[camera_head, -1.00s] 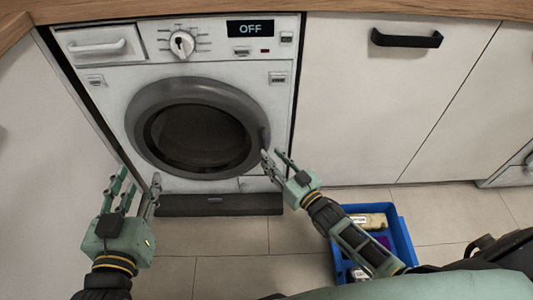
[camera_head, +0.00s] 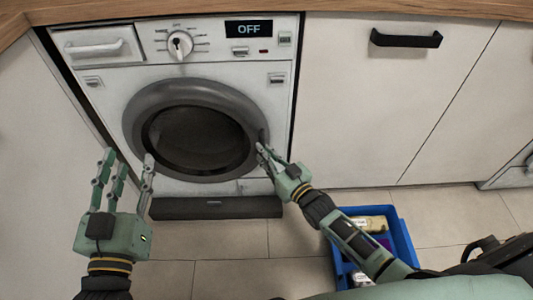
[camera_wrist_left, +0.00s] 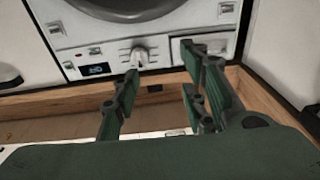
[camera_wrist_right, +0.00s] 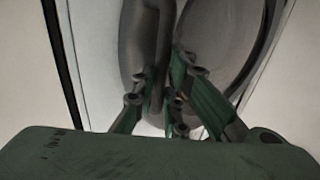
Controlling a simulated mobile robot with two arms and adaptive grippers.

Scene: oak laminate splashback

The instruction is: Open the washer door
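The washer (camera_head: 105,75) is white and its display reads OFF. Its round washer door (camera_head: 150,95) has a grey rim and dark glass and looks closed against the front. My right gripper (camera_head: 264,150) is at the right edge of the door. In the right wrist view its fingers (camera_wrist_right: 160,92) are close together on both sides of a dark grey handle strip (camera_wrist_right: 158,40) at the rim; the contact is partly hidden. My left gripper (camera_head: 122,168) is open and empty, left of and below the door. Its spread fingers also show in the left wrist view (camera_wrist_left: 160,75).
A blue crate (camera_head: 401,240) with several items stands on the floor under my right forearm. White cabinets with a black handle (camera_head: 406,39) are right of the washer. A wooden worktop (camera_head: 260,7) runs above. A white panel (camera_head: 50,140) stands close on the left.

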